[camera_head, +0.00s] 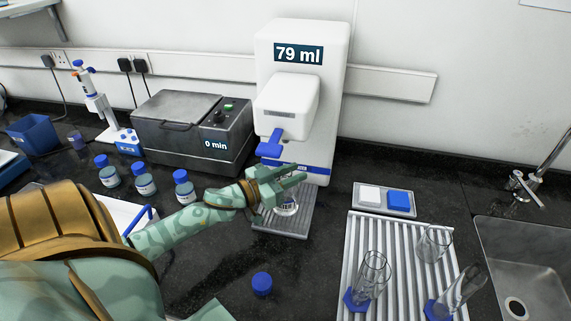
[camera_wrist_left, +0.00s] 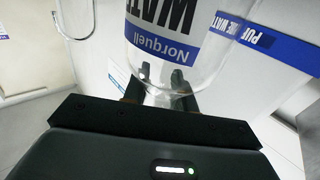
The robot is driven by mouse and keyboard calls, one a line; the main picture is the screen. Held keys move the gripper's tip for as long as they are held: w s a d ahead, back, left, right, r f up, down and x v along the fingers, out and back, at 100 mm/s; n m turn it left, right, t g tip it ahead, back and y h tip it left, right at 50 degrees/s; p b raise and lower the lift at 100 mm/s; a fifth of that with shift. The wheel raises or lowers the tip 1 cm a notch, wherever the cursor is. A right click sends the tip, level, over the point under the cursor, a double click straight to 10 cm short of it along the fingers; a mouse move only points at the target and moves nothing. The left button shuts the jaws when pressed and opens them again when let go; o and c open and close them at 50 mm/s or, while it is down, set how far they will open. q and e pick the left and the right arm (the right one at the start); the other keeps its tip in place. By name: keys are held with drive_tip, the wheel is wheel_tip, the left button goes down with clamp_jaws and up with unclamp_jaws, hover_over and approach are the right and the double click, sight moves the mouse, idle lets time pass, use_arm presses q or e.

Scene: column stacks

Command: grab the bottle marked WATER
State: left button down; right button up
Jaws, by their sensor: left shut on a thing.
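The bottle marked WATER shows close up in the left wrist view (camera_wrist_left: 175,45), clear glass with a white and blue label reading "WAT" and "Norquell". In the head view a small part of the clear bottle (camera_head: 287,209) shows below my left gripper (camera_head: 279,187), over the grey drip tray (camera_head: 268,222) of the white dispenser (camera_head: 300,70). My left gripper is shut on this bottle. The gripper hides most of it in the head view, and I cannot tell whether its base touches the tray. My right gripper is not in view.
The dispenser reads "79 ml". Several blue-capped bottles (camera_head: 145,184) stand left, before a grey heater box (camera_head: 193,128). A loose blue cap (camera_head: 262,283) lies on the front counter. At right are a ribbed rack (camera_head: 390,238) with glass cylinders (camera_head: 374,273) and a sink (camera_head: 535,255).

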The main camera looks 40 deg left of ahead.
use_arm(q)
drive_tip(key=shift+s+f, duration=0.1)
drive_tip(key=shift+f, duration=0.2)
drive_tip(key=shift+r+p, duration=0.4)
drive_tip(key=shift+r, duration=0.35)
wheel_tip(320, 180, up, 2)
drive_tip(key=shift+r+p, duration=0.1)
drive_tip(key=shift+p, duration=0.35)
drive_tip(key=s+d+r+p, duration=0.4)
drive_tip(key=s+r, duration=0.5)
drive_tip(key=s, duration=0.3)
drive_tip(key=shift+s+d+r+p, duration=0.25)
drive_tip(key=shift+s+d+p, duration=0.1)
drive_tip(key=shift+d, duration=0.3)
